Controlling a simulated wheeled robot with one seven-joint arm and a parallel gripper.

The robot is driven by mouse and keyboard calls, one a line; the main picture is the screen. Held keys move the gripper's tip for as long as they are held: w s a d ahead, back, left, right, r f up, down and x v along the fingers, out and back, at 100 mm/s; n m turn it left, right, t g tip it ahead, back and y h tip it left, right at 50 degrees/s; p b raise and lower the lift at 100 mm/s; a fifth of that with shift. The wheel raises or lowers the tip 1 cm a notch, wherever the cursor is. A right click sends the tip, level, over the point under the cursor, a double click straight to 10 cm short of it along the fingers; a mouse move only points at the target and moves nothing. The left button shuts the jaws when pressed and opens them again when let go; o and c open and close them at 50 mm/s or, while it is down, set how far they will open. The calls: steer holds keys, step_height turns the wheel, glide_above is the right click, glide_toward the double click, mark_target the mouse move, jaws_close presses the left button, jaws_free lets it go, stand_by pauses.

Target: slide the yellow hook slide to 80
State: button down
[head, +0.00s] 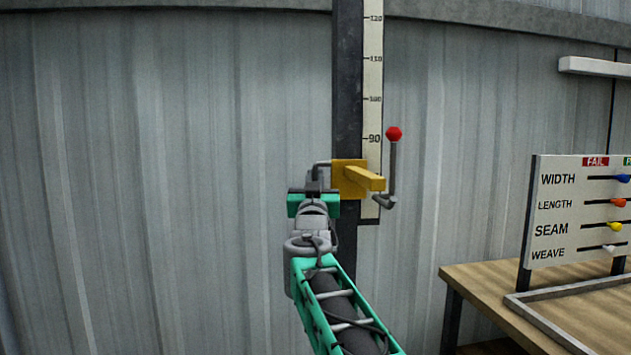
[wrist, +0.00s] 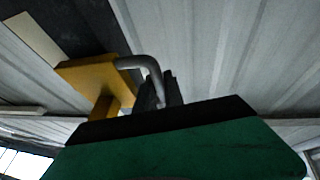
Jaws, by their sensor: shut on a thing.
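The yellow hook slide (head: 349,176) sits on a dark vertical post (head: 347,80), with its arm sticking out across the lower part of a pale scale (head: 373,70). It is below the 90 mark, and its arm hides the scale's marking there. A bent grey handle (head: 320,164) comes off the slide's left side. My gripper (head: 313,187) is shut on this handle, just left of the slide. In the wrist view the handle (wrist: 145,65) bends down between my fingers (wrist: 160,92), and the yellow slide (wrist: 90,75) is to the left.
A lever with a red knob (head: 394,133) stands right of the scale, close to the slide's arm. At the right, a wooden table (head: 480,277) carries a white board (head: 560,210) with coloured sliders. The corrugated wall (head: 180,150) is behind; the space to the left is clear.

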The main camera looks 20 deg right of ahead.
steer(key=shift+w+f, duration=0.15)
steer(key=shift+f, duration=0.3)
steer(key=c, duration=1.8)
jaws_free()
steer(key=o, duration=0.3)
steer(key=shift+r, duration=0.2)
steer(key=shift+o, duration=0.2)
steer(key=v, duration=0.8)
steer(key=shift+b, duration=0.4)
steer(key=shift+d, duration=0.1)
